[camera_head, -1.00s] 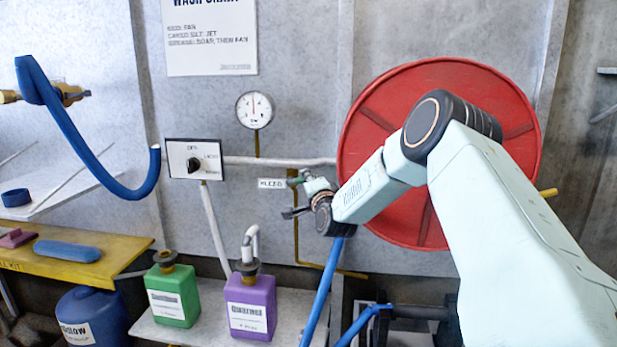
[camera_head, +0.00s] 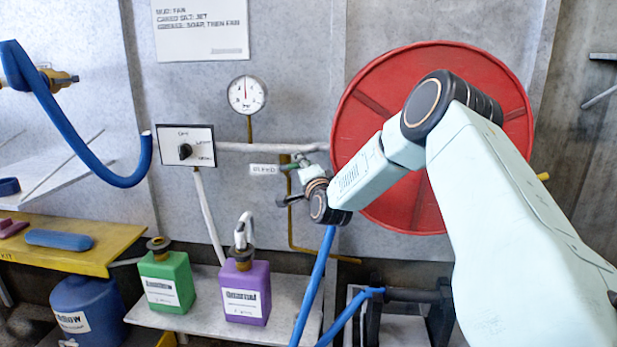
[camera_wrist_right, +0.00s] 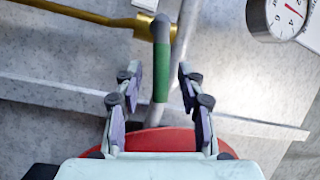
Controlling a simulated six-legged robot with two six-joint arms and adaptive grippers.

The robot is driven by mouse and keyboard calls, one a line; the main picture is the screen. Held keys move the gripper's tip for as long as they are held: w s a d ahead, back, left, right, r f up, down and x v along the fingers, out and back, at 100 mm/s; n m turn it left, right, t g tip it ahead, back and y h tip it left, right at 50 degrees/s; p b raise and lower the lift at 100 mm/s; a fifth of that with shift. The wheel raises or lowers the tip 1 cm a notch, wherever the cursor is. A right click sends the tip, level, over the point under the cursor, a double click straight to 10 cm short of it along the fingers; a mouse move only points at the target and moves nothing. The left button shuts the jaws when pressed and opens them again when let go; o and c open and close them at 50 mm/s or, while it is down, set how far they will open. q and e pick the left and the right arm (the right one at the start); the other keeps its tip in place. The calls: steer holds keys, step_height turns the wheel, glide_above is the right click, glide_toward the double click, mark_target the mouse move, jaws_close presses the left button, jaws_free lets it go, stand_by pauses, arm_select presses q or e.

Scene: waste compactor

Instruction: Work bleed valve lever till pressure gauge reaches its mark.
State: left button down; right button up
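The bleed valve lever has a green grip (camera_wrist_right: 161,72) on a grey stem. It stands between the two spread fingers of my right gripper (camera_wrist_right: 160,98), with a visible gap on each side in the right wrist view. In the head view my right gripper (camera_head: 291,183) is at the lever (camera_head: 287,166), beside the BLEED label (camera_head: 264,170); the arm partly hides the valve. The white pressure gauge (camera_head: 246,95) hangs above, its needle roughly upright; the exact reading is too small to tell. Part of the gauge also shows in the right wrist view (camera_wrist_right: 284,14). My left gripper is out of view.
A large red reel (camera_head: 350,130) is behind my right arm. A selector panel (camera_head: 186,146) and grey pipe are left of the valve. A shelf (camera_head: 205,308) below holds a green jug (camera_head: 166,280) and a purple jug (camera_head: 246,290). Blue hose (camera_head: 314,285) hangs below my gripper.

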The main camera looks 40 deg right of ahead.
steer(key=r+v, duration=0.1)
steer(key=v, duration=1)
steer(key=shift+f, duration=0.4)
steer(key=shift+c, duration=0.2)
